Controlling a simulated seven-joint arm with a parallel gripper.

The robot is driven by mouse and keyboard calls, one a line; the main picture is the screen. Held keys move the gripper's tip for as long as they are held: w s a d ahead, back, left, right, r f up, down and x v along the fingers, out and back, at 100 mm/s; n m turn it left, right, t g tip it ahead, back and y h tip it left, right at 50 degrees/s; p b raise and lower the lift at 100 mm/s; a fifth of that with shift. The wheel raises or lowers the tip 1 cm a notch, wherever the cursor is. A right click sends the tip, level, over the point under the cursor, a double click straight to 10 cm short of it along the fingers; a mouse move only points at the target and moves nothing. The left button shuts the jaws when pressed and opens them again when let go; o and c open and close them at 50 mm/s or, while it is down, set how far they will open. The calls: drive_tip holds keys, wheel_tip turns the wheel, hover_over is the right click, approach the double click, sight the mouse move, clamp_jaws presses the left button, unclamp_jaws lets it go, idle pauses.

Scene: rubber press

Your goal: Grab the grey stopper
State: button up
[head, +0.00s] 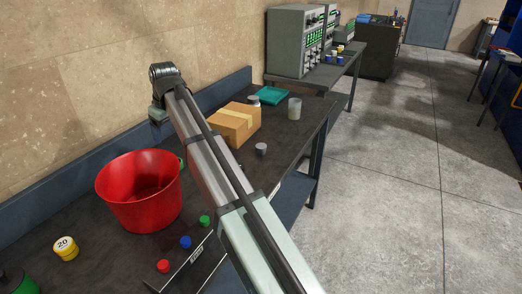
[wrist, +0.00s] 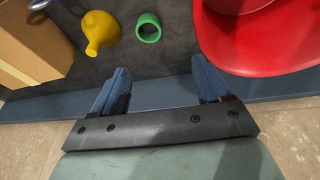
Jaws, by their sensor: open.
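The grey stopper (head: 261,149) looks like a small grey cylinder. It stands on the dark workbench (head: 225,180), in front of the cardboard box and to the right of my arm in the head view. My gripper (wrist: 162,82) is open and empty in the wrist view, its two blue fingers spread above the bench's blue back edge. In the head view my arm reaches toward the wall and the fingers cannot be made out. A grey rounded object (wrist: 38,5) is cut off at the wrist view's top left; I cannot tell if it is the stopper.
A red bucket (head: 140,192) stands left of my arm. The cardboard box (head: 233,124) is on the right, with a teal tray (head: 271,95) and a beaker (head: 295,108) beyond. A yellow funnel-like piece (wrist: 100,32) and green ring (wrist: 148,28) lie between box and bucket.

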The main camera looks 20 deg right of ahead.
drive_tip(key=w+d+f+m+g, duration=0.1)
drive_tip(key=w+d+m, duration=0.2)
drive_tip(key=d+m, duration=0.5)
drive_tip(key=w+d+f+m+g, duration=0.1)
drive_tip(key=w+d+m, duration=0.3)
drive_tip(key=d, duration=0.6)
drive_tip(key=m+g+y, duration=0.1)
drive_tip(key=m+y, duration=0.1)
drive_tip(key=m, duration=1.2)
approach(261, 145)
drive_tip(key=x, duration=0.4)
drive_tip(key=shift+a+f, duration=0.3)
drive_tip(key=shift+f, duration=0.05)
drive_tip(key=shift+s+x, duration=0.2)
drive_tip(key=shift+x, duration=2.5)
drive_tip(key=shift+d, duration=0.15)
drive_tip(key=shift+c, duration=0.2)
drive_tip(key=c, duration=1.1)
